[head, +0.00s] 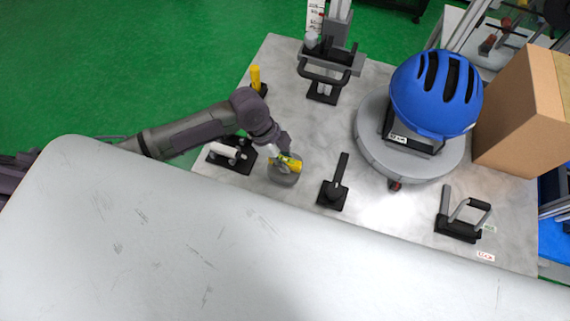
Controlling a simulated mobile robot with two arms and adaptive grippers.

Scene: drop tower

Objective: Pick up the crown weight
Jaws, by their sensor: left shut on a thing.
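My left arm comes in from the left, and its gripper (283,158) is shut on the yellow bar of a small grey round weight (284,177). I take this to be the crown weight. The weight is over the left part of the grey table (310,150); I cannot tell whether it touches the tabletop. The fingers and wrist hide part of the bar. A blue helmet (435,92) sits on a round grey turntable (405,170) to the right. My right gripper is not in view.
A black upright lever (335,188) stands just right of the weight. A black clamp base (228,153) with a white cylinder is to its left. A yellow-handled item (255,78), a black-handled fixture (325,80), a cardboard box (515,110) and another clamp (462,220) stand around.

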